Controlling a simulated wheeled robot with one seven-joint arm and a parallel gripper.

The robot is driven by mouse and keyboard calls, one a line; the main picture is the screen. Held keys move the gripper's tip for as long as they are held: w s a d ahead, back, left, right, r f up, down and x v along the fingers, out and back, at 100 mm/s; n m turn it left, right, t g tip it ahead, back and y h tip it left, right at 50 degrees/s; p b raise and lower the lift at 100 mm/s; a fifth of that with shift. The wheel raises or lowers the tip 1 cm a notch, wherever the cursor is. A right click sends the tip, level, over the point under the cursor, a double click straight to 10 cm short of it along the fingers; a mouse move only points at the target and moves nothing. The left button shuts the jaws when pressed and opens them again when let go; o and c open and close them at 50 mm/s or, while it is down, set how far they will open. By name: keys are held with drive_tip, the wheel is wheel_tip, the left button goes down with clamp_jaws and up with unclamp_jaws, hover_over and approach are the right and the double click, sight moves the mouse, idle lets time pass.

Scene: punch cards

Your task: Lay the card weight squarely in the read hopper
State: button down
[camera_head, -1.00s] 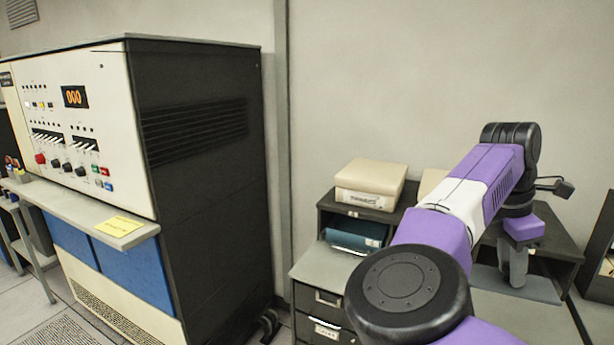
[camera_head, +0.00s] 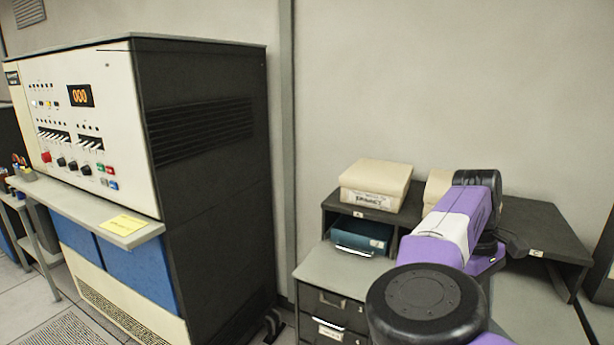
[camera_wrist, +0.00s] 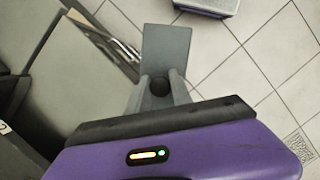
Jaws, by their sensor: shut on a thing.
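The card weight (camera_wrist: 166,50) shows in the wrist view as a flat grey block reaching out beyond the fingers, with a dark round spot near its held end. My gripper (camera_wrist: 160,88) is shut on it and holds it in the air, with tiled floor beyond. In the head view my own arm hides both the gripper and the weight. I cannot make out the read hopper in either view.
A tall cabinet with a white control panel (camera_head: 75,120) stands left, its shelf (camera_head: 90,215) jutting out. A grey desk (camera_head: 345,272) carries a dark shelf unit (camera_head: 540,225), a cream box (camera_head: 375,185) and a teal binder (camera_head: 361,235). Tiled floor (camera_wrist: 265,45) is open in the wrist view.

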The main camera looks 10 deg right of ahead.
drive_tip(key=s+a+f+m, duration=0.1)
drive_tip(key=s+a+f, duration=0.3)
drive_tip(key=a+f, duration=0.2)
drive_tip(key=s+a+f+m+y, duration=0.1)
drive_tip(key=s+a+f, duration=0.4)
drive_tip(key=f, duration=0.6)
drive_tip(key=s+a+f+m, duration=0.2)
drive_tip(key=s+a+f, duration=0.2)
drive_tip(key=a+f, duration=0.4)
drive_tip(key=shift+s+a+f+m, duration=0.3)
drive_tip(key=shift+a+f+m, duration=0.1)
drive_tip(key=shift+f, duration=0.1)
